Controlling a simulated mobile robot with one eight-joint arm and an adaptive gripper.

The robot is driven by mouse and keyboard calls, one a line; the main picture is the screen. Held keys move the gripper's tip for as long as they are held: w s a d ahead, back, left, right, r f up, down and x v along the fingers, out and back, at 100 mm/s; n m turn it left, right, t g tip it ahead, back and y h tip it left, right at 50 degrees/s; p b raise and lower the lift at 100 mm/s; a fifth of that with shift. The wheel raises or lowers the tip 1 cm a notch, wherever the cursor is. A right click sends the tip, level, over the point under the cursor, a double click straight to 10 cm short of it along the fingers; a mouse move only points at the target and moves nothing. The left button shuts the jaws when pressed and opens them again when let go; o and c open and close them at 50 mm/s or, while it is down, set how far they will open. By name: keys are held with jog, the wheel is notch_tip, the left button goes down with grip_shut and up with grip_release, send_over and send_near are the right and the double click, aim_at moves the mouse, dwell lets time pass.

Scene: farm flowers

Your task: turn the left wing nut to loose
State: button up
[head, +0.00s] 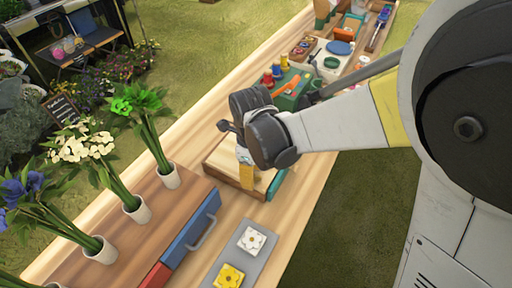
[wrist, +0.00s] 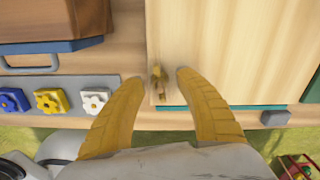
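A small brass-coloured wing nut (wrist: 158,82) shows in the wrist view near the left edge of a pale wooden board (wrist: 235,45). My gripper (wrist: 158,79) is open, with one yellow finger on each side of the wing nut and a gap on both sides. I cannot tell the height of the fingertips above the board. In the head view my gripper (head: 246,182) points down over the same board (head: 222,158), and the wing nut is hidden there. I see no second wing nut.
A grey panel (wrist: 75,108) with white, yellow and blue flower-shaped knobs lies left of my gripper. A drawer box (head: 180,225) with a blue front and vases of flowers stands close by. A green box (head: 290,92) with spools stands beyond the board.

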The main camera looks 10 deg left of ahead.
grip_shut()
